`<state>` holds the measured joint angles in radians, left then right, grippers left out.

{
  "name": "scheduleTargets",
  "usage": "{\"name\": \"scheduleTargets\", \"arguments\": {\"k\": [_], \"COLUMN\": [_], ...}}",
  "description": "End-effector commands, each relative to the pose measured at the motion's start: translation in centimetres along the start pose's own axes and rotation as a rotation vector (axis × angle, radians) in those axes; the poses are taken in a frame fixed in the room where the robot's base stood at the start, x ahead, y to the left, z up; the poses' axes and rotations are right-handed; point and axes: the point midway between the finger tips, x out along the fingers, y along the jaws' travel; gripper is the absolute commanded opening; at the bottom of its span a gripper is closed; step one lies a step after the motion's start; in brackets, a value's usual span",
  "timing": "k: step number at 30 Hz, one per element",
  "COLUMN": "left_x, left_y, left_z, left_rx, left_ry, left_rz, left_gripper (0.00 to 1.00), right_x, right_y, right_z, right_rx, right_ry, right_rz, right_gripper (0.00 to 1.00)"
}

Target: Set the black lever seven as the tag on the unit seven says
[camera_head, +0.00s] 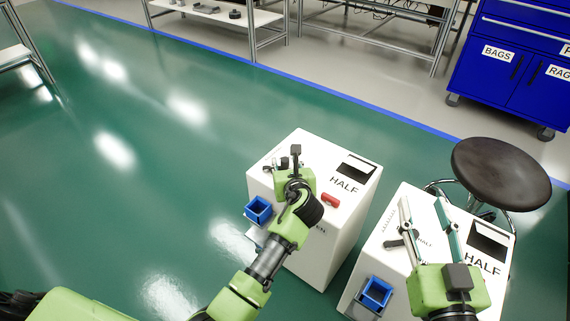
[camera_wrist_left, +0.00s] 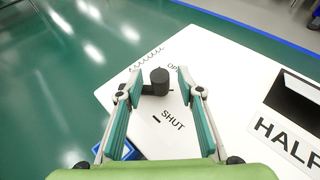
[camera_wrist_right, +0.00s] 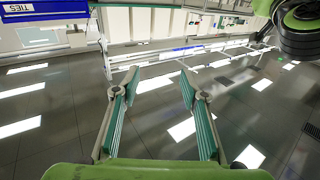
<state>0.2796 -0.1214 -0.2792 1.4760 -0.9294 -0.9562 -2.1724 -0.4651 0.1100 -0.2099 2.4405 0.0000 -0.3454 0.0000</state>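The left white unit (camera_head: 335,235) carries a tag (camera_head: 344,185) reading HALF, also seen in the left wrist view (camera_wrist_left: 285,138). Its black lever (camera_wrist_left: 158,83) shows in the left wrist view, beside the printed words SHUT and a partly hidden "OP". My left gripper (camera_wrist_left: 159,74) is open over it, a finger on either side; I cannot tell whether they touch. In the head view my left gripper (camera_head: 290,170) hides most of that lever. My right gripper (camera_head: 426,210) is open and empty, raised in front of the right white unit (camera_head: 375,220). No number seven is readable.
The right unit has its own HALF tag (camera_head: 482,262) and a black lever (camera_head: 394,243). Blue trays (camera_head: 257,210) (camera_head: 377,293) sit on the units' fronts. A red part (camera_head: 330,200) is on the left unit. A dark stool (camera_head: 500,173) stands behind the right unit. The floor leftward is clear.

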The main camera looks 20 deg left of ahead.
Motion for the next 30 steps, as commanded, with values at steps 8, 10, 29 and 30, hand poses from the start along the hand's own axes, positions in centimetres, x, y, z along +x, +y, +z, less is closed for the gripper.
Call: {"name": "scheduleTargets", "arguments": {"k": [8,10,29,30], "left_x": [1.3,1.4,1.4,1.4], "left_y": [0.0,0.0,0.0,0.0], "left_z": [0.0,0.0,0.1,0.1], "left_rx": [-0.001,-0.001,-0.002,-0.003], "left_ry": [0.0,0.0,0.001,0.001], "left_rz": [0.0,0.0,0.002,0.005], "left_gripper": [0.34,0.34,0.0,0.0], "right_x": [0.0,0.0,0.0,0.0], "right_y": [-0.3,-0.4,-0.4,-0.3], "right_z": [-2.8,-3.0,-3.2,-2.9], "right_rx": [0.003,0.004,0.004,0.003], "right_ry": [0.133,0.146,0.146,0.13], "right_rz": [-0.007,-0.008,-0.007,-0.007], "right_gripper": [0.4,0.4,0.4,0.4]}}
